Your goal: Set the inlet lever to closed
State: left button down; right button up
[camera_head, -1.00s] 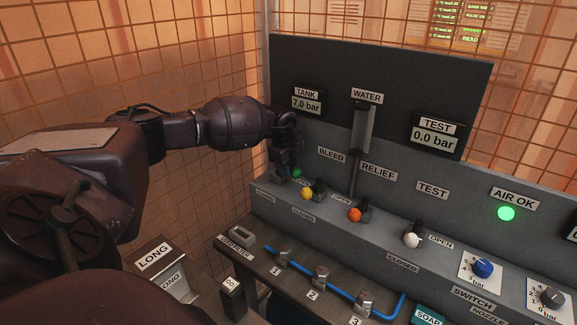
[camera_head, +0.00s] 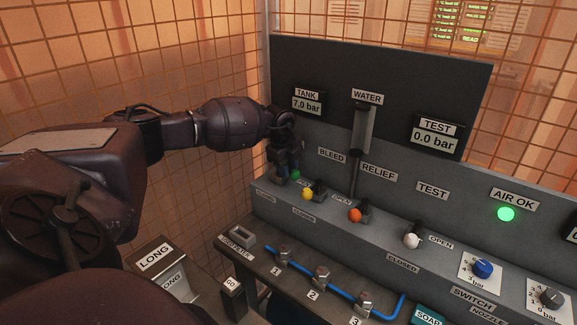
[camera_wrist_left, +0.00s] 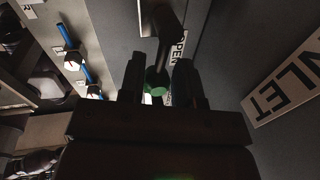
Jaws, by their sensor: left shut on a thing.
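The inlet lever is dark with a green knob (camera_head: 295,174) and stands at the left end of the grey panel. In the left wrist view its green knob (camera_wrist_left: 155,90) sits between the two fingers, with the dark lever running up from it. My left gripper (camera_head: 288,172) is shut on the lever at the knob. It partly hides the lever in the head view. An OPEN label (camera_wrist_left: 178,48) shows just beside the lever, and part of the INLET label (camera_wrist_left: 285,92) lies at the right. My right gripper is not in view.
Beside it along the panel stand levers with a yellow knob (camera_head: 307,194), an orange knob (camera_head: 355,215) and a white knob (camera_head: 411,240). The tank display (camera_head: 308,104) reads 7.0 bar, the test display (camera_head: 436,136) 0.0 bar. A blue hose (camera_head: 342,291) runs along the lower ledge.

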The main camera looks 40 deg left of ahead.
pick_arm(q)
jog(key=m, duration=0.2)
jog(key=shift+s+a+m+h, duration=0.1)
jog(key=shift+s+m+h, duration=0.2)
jog(key=shift+s, duration=0.1)
jog(key=shift+s+a+m, duration=0.15)
jog(key=shift+s+m, duration=0.1)
jog(key=shift+m, duration=0.65)
jog(key=shift+s+a+m+h, duration=0.15)
jog(key=shift+s+m+h, duration=0.15)
jog(key=shift+m, duration=0.6)
jog(key=shift+s+a+m+g, duration=0.1)
jog(key=shift+a+m+g, duration=0.05)
jog(key=shift+m, duration=0.4)
jog(key=shift+s+a+m+g, duration=0.1)
jog(key=shift+m+g, duration=0.05)
jog(key=shift+m, duration=0.4)
jog(key=shift+s+a+m+h+b, duration=0.15)
jog(key=shift+m+h+b, duration=0.2)
jog(key=shift+m, duration=0.45)
jog(key=shift+a, duration=0.1)
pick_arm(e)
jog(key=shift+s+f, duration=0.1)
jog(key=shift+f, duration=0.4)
pick_arm(q)
jog(key=shift+m, duration=0.3)
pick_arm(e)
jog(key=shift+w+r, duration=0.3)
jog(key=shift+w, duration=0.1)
